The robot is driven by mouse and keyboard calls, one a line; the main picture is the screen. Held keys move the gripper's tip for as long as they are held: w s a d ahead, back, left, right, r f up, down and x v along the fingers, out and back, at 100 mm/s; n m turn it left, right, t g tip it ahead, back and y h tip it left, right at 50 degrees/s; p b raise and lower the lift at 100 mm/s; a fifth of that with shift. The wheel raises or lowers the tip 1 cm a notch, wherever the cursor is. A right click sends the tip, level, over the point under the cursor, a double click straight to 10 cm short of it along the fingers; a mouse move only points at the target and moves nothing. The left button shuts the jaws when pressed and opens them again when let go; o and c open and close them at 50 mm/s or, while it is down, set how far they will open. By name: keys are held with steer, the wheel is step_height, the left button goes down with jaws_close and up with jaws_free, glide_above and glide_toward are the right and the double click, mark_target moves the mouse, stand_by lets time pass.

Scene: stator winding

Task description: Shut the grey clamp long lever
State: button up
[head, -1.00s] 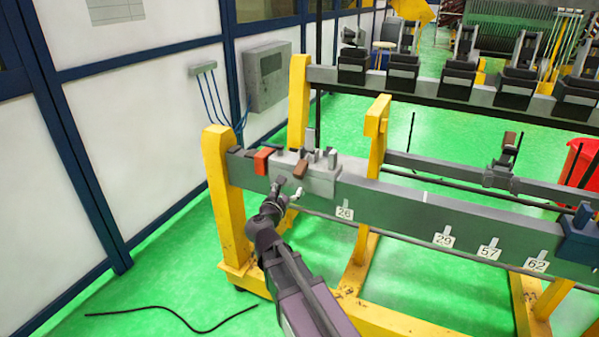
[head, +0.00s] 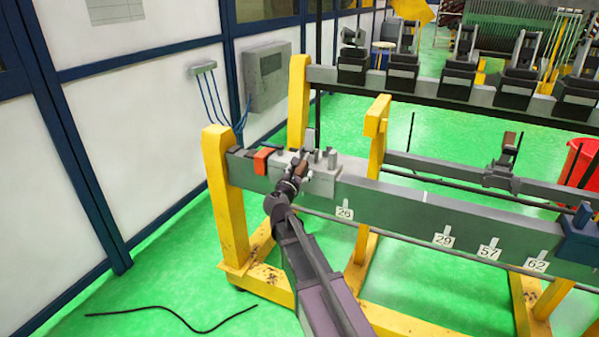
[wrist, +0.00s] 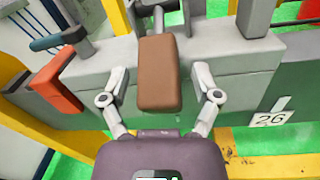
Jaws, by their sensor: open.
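The grey clamp (head: 322,183) sits on the left end of the grey beam; in the wrist view its block (wrist: 215,60) fills the middle. Its long lever has a brown handle (wrist: 160,75) that points toward my wrist camera. My gripper (wrist: 160,82) is open, with one finger on each side of the brown handle. The fingers look apart from the handle. In the head view my gripper (head: 297,172) is at the clamp's front left and hides part of the handle. How deep the handle sits between the fingers is hard to tell.
An orange-red block (head: 262,160) is on the beam just left of the clamp, and it also shows in the wrist view (wrist: 55,82). A yellow post (head: 222,190) stands at the beam's left end.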

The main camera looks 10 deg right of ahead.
jaws_close()
steer(key=shift+a+r, duration=0.1)
steer(key=shift+a, duration=0.05)
